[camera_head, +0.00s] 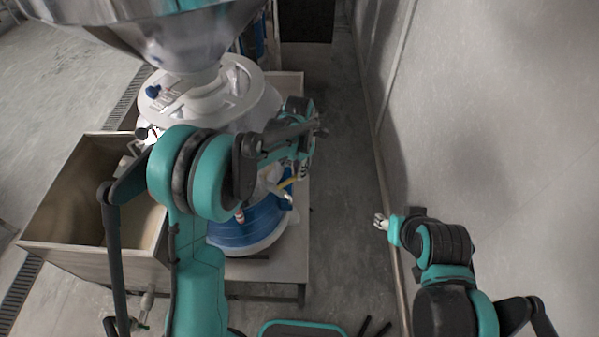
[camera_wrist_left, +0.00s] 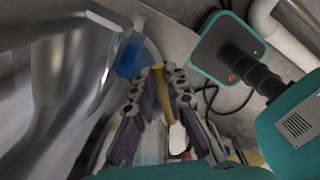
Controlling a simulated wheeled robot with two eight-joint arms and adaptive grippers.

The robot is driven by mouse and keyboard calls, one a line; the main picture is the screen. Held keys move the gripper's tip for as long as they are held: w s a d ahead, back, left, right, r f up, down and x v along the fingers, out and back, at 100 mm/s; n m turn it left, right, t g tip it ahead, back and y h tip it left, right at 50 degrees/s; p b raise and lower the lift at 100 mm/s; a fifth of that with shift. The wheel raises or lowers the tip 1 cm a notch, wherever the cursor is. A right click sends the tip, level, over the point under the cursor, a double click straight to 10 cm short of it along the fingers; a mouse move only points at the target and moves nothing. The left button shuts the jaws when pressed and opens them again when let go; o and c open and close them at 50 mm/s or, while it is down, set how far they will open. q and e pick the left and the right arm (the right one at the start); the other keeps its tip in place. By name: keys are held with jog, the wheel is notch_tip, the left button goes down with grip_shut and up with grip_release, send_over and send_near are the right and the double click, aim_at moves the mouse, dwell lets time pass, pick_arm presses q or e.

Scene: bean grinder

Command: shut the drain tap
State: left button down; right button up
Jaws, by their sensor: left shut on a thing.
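The drain tap's yellow lever (camera_head: 287,183) shows on the right side of the white and blue grinder (camera_head: 250,226), low near its blue band. My left gripper (camera_head: 298,168) is at the tap and partly covers it. In the left wrist view, the fingers of my left gripper (camera_wrist_left: 160,78) are closed around the yellow lever (camera_wrist_left: 160,90), which stands between them. The tap's body is mostly hidden by the fingers. My right gripper (camera_head: 381,221) hangs apart from the grinder, over the floor near the wall; its jaws are too small to read.
A steel hopper (camera_head: 135,35) tops the grinder. An open metal bin (camera_head: 95,262) stands at its left. A grey wall (camera_head: 500,130) closes the right side. Bare floor (camera_head: 345,200) lies between grinder and wall.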

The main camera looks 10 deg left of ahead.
pick_arm(q)
jog(key=shift+w+a+n, duration=0.15)
jog(key=shift+n, duration=0.15)
jog(key=c, duration=1.5)
grip_release()
jog(key=shift+c, duration=0.2)
notch_tip(320, 180, up, 12)
